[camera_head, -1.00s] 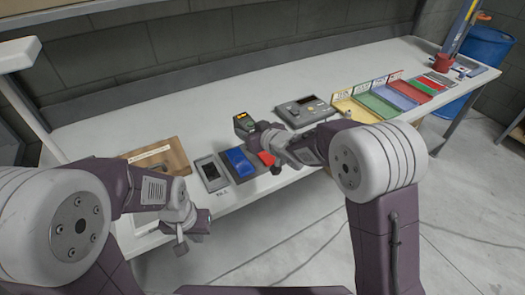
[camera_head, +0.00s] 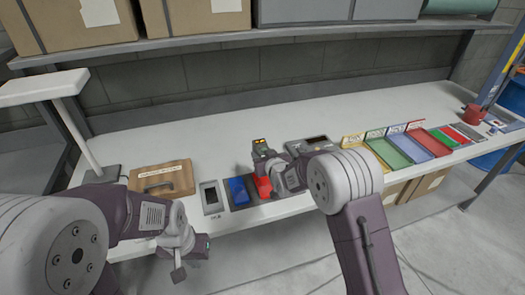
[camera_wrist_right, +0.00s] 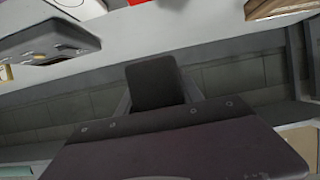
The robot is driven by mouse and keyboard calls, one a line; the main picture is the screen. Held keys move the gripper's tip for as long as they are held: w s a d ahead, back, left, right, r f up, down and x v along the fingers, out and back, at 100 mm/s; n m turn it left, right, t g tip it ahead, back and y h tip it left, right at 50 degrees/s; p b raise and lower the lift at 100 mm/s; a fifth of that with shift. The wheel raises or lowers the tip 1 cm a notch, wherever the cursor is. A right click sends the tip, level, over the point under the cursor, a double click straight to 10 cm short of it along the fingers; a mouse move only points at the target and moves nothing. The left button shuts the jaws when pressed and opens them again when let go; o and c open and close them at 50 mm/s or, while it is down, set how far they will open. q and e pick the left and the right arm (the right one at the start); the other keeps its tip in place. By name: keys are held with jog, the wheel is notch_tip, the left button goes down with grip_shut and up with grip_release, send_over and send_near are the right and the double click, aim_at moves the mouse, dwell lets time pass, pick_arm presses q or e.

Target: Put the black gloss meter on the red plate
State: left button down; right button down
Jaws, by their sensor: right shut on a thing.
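A black device with a lit yellow display (camera_head: 260,143), which looks like the gloss meter, is held upright above the bench by my right gripper (camera_head: 268,161). In the right wrist view the black block (camera_wrist_right: 155,82) sits between the fingers. A red plate-like piece (camera_head: 262,187) lies just below the right gripper, partly hidden by it, beside a blue piece (camera_head: 239,190) on a dark base. A gap between the meter and the bench seems to show. My left gripper (camera_head: 188,250) hangs in front of the bench edge; its jaw opening is unclear.
A grey instrument (camera_head: 312,147) stands behind the right gripper. Coloured trays (camera_head: 395,148) and a red cup (camera_head: 473,114) are at the right. The bench's rear middle is clear.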

aim_at(263, 184)
jog(key=shift+w+a+f, duration=0.1)
jog(key=shift+a, duration=0.05)
jog(key=shift+f, duration=0.2)
jog(key=f+b, duration=0.2)
jog(key=f, duration=0.1)
jog(key=f+b, duration=0.5)
jog(key=f, duration=0.1)
jog(key=shift+d+f+b, duration=0.3)
jog(key=shift+f+b, duration=0.05)
jog(key=shift+a+f, duration=0.1)
jog(key=shift+f, duration=0.1)
jog(key=shift+f+b, duration=0.65)
jog(key=shift+b, duration=0.2)
jog(key=c, duration=0.7)
grip_release()
jog(key=shift+r, duration=0.1)
jog(key=shift+s, duration=0.25)
jog(key=v, duration=0.9)
